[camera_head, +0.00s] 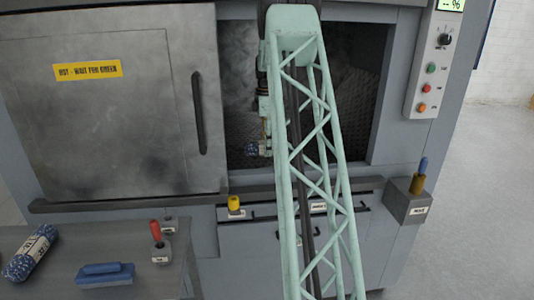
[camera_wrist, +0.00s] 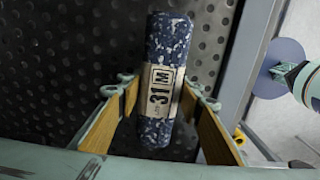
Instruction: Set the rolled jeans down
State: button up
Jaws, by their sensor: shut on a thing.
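The rolled jeans, a dark blue roll flecked with white (camera_wrist: 167,42), fill the middle of the wrist view, with a pale paper band marked "31 M". My gripper (camera_wrist: 160,92) is shut on the roll, with its tan-lined fingers on either side. In the head view my gripper (camera_head: 265,136) is inside the washer's open chamber (camera_head: 350,75), and one end of the roll (camera_head: 252,150) shows at its tip. A perforated dark metal surface (camera_wrist: 60,45) lies behind the roll; I cannot tell if they touch. My arm hides part of the chamber.
The washer's sliding door (camera_head: 120,110), labelled hot, stands left of the opening. A second banded blue roll (camera_head: 30,252) lies on the grey side table (camera_head: 80,236), near a blue block (camera_head: 104,274) and a red-handled item (camera_head: 156,232). A control panel (camera_head: 433,65) is at the right.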

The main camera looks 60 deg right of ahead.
jog(key=shift+f, duration=0.9)
jog(key=shift+f, duration=0.1)
jog(key=o, duration=1)
jog(key=shift+r+p, duration=0.45)
jog(key=shift+r, duration=1.65)
